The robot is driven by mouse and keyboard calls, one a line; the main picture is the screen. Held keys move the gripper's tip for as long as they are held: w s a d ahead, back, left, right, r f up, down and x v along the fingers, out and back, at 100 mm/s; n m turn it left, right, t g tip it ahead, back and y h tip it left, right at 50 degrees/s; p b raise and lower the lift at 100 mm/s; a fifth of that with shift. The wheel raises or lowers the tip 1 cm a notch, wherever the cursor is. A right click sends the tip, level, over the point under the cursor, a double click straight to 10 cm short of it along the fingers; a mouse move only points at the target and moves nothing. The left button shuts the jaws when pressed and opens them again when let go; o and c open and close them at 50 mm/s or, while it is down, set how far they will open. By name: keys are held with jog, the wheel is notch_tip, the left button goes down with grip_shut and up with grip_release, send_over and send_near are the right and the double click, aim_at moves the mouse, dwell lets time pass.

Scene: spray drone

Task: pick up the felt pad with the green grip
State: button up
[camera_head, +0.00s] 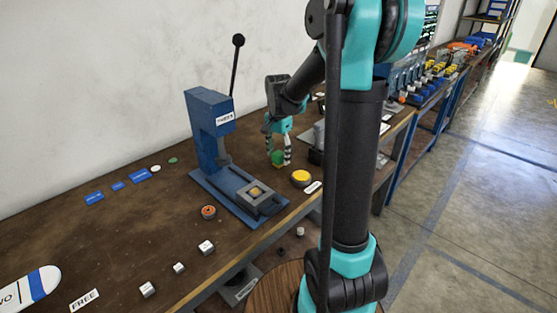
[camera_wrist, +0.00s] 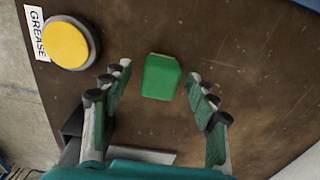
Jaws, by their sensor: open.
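The felt pad's green grip (camera_wrist: 160,78) is a block with rounded corners, lying on the brown bench in the wrist view. A thin pale edge shows along its far side; most of the pad beneath is hidden. My gripper (camera_wrist: 159,73) is open, with one set of fingers on each side of the grip and clear gaps between. In the head view the green grip (camera_head: 278,159) shows low between the fingers of my gripper (camera_head: 278,152). I cannot tell the exact height of the fingertips above the bench.
A round yellow pad in a grey dish (camera_head: 301,177) stands beside the gripper, near a GREASE label (camera_wrist: 38,33). A blue lever press (camera_head: 210,130) stands to the left in the head view. Small white blocks (camera_head: 206,247) lie near the front edge. Bench to the grip's right is bare.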

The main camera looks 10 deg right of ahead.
aim_at(279, 153)
grip_shut()
dwell(0.3)
jog(key=shift+r, duration=0.15)
notch_tip(279, 153, up, 20)
dwell(0.5)
jog(key=c, duration=0.8)
grip_release()
jog(key=c, duration=0.3)
